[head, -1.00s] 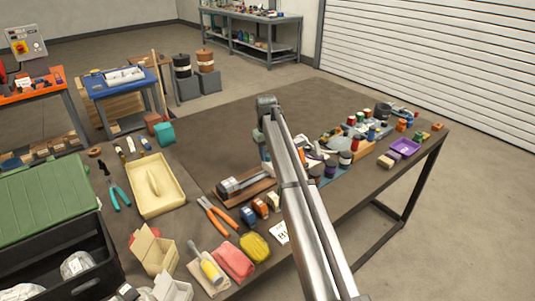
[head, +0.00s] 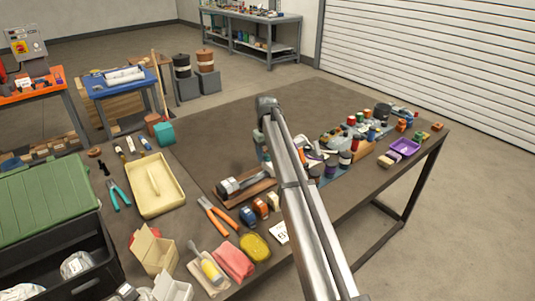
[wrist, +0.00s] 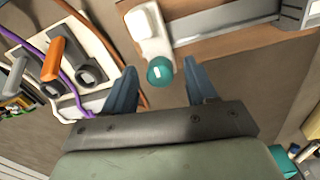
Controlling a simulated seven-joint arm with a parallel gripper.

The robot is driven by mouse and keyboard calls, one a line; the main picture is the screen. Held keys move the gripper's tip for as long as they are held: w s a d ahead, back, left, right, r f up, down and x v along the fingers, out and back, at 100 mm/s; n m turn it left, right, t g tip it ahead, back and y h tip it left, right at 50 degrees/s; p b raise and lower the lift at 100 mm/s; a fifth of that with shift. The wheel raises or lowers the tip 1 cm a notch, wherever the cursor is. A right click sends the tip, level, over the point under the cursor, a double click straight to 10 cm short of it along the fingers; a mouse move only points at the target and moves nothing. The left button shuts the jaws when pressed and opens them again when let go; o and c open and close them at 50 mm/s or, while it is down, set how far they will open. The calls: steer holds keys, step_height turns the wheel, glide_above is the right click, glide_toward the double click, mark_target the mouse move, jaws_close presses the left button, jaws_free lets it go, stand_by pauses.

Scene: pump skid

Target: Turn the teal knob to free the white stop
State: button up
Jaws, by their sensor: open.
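The teal knob (wrist: 160,71) is round with a small white mark on top. In the wrist view it sits at the end of a pale mount, between the two dark fingers of my open gripper (wrist: 160,67). A gap shows on each side of the knob, so the fingers look apart from it. The white stop (wrist: 143,23) is a rounded block just beyond the knob on the same mount. In the head view my arm hides the knob and the stop, and a wooden board (head: 262,187) with a grey metal part shows left of the arm.
In the wrist view an orange handle (wrist: 53,58) and grey fittings stand on a pale plate left of my gripper, with a purple cable beside them. In the head view orange-handled pliers (head: 216,215) and a cream tray (head: 172,203) lie to the left.

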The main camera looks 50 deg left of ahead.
mark_target(267, 156)
step_height(267, 156, up, 14)
steer(key=shift+s, duration=0.2)
stand_by(0.5)
steer(key=shift+f, duration=0.15)
stand_by(0.4)
